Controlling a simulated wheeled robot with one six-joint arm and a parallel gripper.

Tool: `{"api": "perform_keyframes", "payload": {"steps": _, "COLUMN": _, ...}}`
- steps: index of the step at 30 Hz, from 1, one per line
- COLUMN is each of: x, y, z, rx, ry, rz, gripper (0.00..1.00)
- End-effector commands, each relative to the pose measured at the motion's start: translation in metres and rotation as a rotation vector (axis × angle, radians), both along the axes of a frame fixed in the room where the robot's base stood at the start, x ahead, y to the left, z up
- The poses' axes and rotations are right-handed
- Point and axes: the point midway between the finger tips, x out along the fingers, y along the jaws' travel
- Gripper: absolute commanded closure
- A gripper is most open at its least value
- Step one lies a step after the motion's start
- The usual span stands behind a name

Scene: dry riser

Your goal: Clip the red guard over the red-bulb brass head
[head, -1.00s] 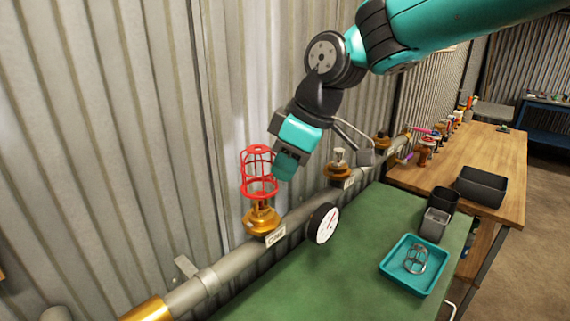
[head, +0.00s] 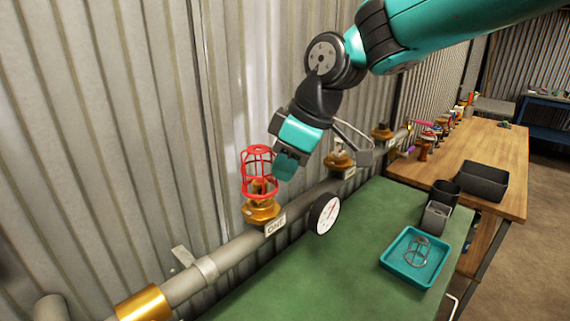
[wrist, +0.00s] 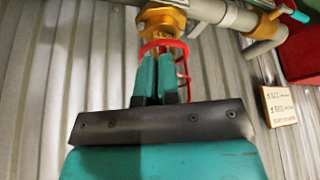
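The red guard (head: 258,172), a wire cage, is upright around the upper part of the nearest brass head (head: 262,211) on the wall pipe. Brass shows through its lower bars; I cannot make out a red bulb or tell whether the guard is clipped. My gripper (head: 287,166) reaches the guard's right side. In the wrist view, its teal fingers (wrist: 157,76) are close together at the red guard (wrist: 182,66), shut on it. The brass head (wrist: 160,20) is beyond the fingertips; the exact grip is partly hidden.
A pressure gauge (head: 324,213) sits beside the pipe (head: 232,254), close to the brass head. Another brass head (head: 339,161) stands farther along. A teal tray (head: 398,274) holding a grey wire guard (head: 418,250) lies on the green bench (head: 352,252). Dark bins (head: 482,182) stand behind.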

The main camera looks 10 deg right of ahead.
Motion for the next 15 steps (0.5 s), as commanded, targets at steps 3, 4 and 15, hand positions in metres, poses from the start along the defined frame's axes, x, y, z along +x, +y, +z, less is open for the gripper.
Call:
{"api": "perform_keyframes", "payload": {"steps": 3, "x": 0.000, "y": 0.000, "z": -0.004, "rx": 0.000, "ry": 0.000, "rz": 0.000, "gripper": 1.00}}
{"api": "perform_keyframes", "payload": {"steps": 4, "x": 0.000, "y": 0.000, "z": -0.005, "rx": 0.000, "ry": 0.000, "rz": 0.000, "gripper": 1.00}}
{"api": "perform_keyframes", "payload": {"steps": 15, "x": 0.000, "y": 0.000, "z": -0.014, "rx": 0.000, "ry": 0.000, "rz": 0.000, "gripper": 1.00}}
